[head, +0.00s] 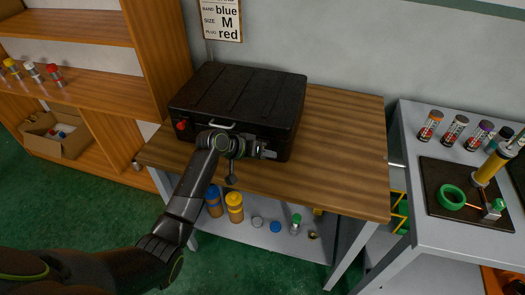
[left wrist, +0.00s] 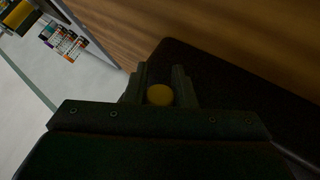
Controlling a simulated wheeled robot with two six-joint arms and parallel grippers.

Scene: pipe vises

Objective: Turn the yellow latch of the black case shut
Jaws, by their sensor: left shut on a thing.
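The black case (head: 240,98) lies closed on the wooden table, its front side facing me. A red latch (head: 182,125) and a pale handle (head: 221,126) show on that front. My left gripper (head: 268,154) is at the right part of the case's front and covers the spot there. In the left wrist view, the yellow latch (left wrist: 159,95) shows as a round yellow end between the two fingers (left wrist: 159,80), which are shut on it. The case's dark surface (left wrist: 225,90) lies behind. The latch's turn angle cannot be told. My right gripper is not in view.
The wooden table (head: 345,150) is clear to the right of the case. A grey bench (head: 440,240) at right holds spray cans and a dark board (head: 450,205). Wooden shelves (head: 80,75) stand at left.

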